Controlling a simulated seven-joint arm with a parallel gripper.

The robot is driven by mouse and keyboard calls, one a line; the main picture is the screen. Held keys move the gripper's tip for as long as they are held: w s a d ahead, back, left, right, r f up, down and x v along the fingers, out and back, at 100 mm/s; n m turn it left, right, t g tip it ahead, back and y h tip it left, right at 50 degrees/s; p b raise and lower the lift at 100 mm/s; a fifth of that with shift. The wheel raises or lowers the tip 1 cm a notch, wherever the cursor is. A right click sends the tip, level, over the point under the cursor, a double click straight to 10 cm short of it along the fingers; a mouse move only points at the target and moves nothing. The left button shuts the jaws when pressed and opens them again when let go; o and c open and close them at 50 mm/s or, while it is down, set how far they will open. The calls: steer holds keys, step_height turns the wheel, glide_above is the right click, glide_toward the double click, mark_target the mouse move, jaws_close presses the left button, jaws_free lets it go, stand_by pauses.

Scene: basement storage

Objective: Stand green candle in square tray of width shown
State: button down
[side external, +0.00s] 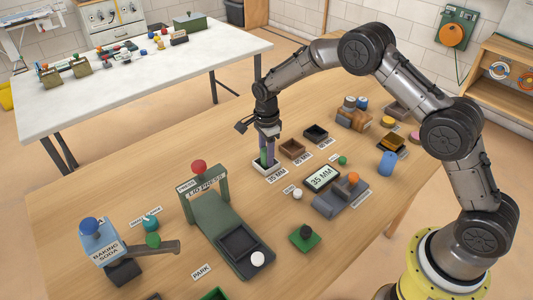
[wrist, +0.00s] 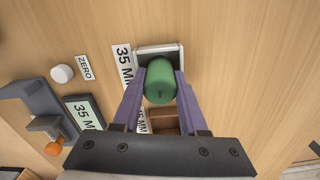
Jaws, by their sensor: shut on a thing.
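My gripper (side external: 268,146) points down with its purple fingers shut on the green candle (side external: 264,158). In the wrist view the tray's rim (wrist: 165,48) shows beyond the candle. I cannot tell whether the candle touches the tray floor. A display (side external: 322,178) reads 35 MM.
A brown tray (side external: 292,149) and a dark tray (side external: 316,133) stand close by, behind right, with labels. A grey scale-like device with an orange knob (side external: 353,178), a white button (side external: 297,194) and a green lid press (side external: 228,225) stand nearer. Bare wood lies left of the tray.

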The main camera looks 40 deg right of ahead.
steer(key=shift+c, duration=2.2)
jaws_free()
steer(key=shift+f, duration=0.1)
step_height(320, 180, up, 12)
steer(key=shift+f, duration=0.15)
steer(key=s+d+r+n+t, duration=0.3)
steer(key=s+r+n, duration=0.7)
steer(key=s+r, duration=0.7)
steer(key=s+f+n+t, duration=0.1)
steer(key=s+n, duration=0.4)
steer(key=s, duration=0.4)
steer(key=s+d+f+n+t, duration=0.1)
steer(key=s+n, duration=0.4)
steer(key=s, duration=0.5)
steer(key=shift+s+d+f+t, duration=0.25)
steer(key=shift+s+f+t, duration=0.05)
steer(key=shift+f, duration=0.1)
